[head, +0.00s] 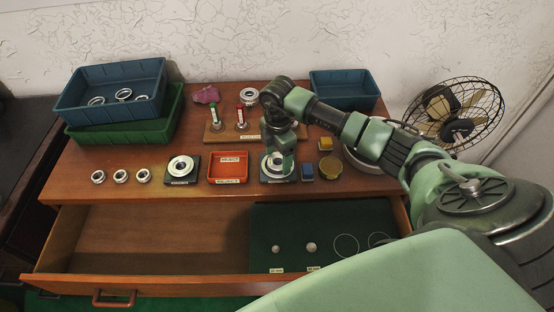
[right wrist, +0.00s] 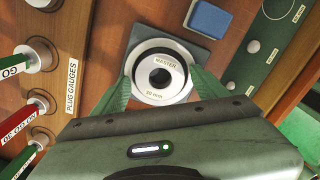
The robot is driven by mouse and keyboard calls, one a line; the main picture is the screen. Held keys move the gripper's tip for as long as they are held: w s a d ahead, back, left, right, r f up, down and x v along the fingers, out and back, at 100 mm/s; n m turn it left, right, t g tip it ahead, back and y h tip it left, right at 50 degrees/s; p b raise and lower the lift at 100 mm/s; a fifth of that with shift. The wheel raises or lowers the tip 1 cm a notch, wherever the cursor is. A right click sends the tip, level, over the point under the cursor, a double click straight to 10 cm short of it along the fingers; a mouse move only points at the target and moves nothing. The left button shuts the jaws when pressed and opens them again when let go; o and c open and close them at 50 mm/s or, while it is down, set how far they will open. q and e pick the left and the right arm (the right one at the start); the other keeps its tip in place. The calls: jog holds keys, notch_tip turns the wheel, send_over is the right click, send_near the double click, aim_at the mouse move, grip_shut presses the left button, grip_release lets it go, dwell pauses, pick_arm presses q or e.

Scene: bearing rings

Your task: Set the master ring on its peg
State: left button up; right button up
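The master ring (right wrist: 160,90), a pale metal ring marked MASTER and 30 mm, shows in the right wrist view over a grey square base (right wrist: 141,36). A dark opening with a grey centre shows in its middle; I cannot tell whether that is a peg. In the head view my right gripper (head: 279,160) points down over this base (head: 263,173) and hides much of the ring. In the right wrist view, the green fingertips of my right gripper (right wrist: 160,80) flank the ring closely on both sides; whether they press on it is unclear. My left gripper is out of view.
A similar ring on a base (head: 182,168) and a red reject tray (head: 228,166) stand left. Plug gauges (head: 241,117) stand behind. A blue block (head: 307,172) and brass disc (head: 330,168) sit close right. Several small rings (head: 120,176) lie left. The drawer (head: 160,240) is open in front.

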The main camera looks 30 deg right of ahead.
jog(key=c, duration=1.2)
jog(key=shift+w+r, duration=0.1)
jog(key=shift+r, duration=0.05)
jog(key=shift+r+p, duration=2.05)
jog(key=shift+r, duration=0.4)
jog(key=shift+f, duration=0.1)
